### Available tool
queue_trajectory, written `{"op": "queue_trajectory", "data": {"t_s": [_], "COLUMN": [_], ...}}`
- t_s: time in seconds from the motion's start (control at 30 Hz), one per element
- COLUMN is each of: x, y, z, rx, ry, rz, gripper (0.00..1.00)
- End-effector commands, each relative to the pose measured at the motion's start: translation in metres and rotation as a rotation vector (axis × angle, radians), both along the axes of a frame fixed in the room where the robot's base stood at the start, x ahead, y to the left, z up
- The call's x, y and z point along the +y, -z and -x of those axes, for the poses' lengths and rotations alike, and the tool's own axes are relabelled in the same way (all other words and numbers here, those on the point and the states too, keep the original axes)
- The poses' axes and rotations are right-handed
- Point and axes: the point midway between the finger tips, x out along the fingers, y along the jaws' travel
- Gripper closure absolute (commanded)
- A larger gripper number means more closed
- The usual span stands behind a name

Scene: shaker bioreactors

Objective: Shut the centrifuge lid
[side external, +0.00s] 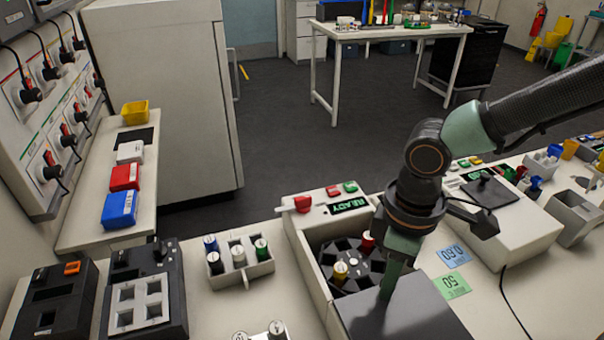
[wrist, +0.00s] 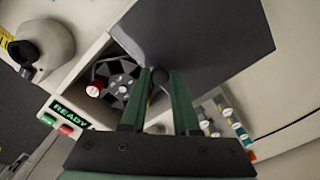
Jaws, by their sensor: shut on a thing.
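The centrifuge (side external: 303,262) is a white box with a dark flat lid (side external: 408,312) that lies to its near right side. The lid leaves the rotor chamber uncovered, and a black rotor (side external: 352,258) with a red-capped tube and a yellow-capped tube shows inside. In the wrist view the lid (wrist: 205,40) lies beyond the fingertips, and the rotor (wrist: 120,82) shows to the left. My gripper (side external: 386,290) is at the lid, its fingers pointing down. In the wrist view my gripper (wrist: 160,78) is shut on the lid's small black knob, mostly hidden between the fingers.
A READY display (side external: 348,206) and coloured buttons sit on the centrifuge's back edge. A white rack (side external: 240,268) of capped tubes stands to its left. A second device (side external: 520,225) with a dark plate stands right, with blue and green cards (side external: 451,286) between.

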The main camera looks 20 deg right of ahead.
Motion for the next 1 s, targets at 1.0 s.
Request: {"op": "queue_trajectory", "data": {"t_s": [1.0], "x": [0.0], "y": [0.0], "z": [-0.148], "rx": [-0.004], "ry": [0.001], "rz": [-0.002], "gripper": [1.0]}}
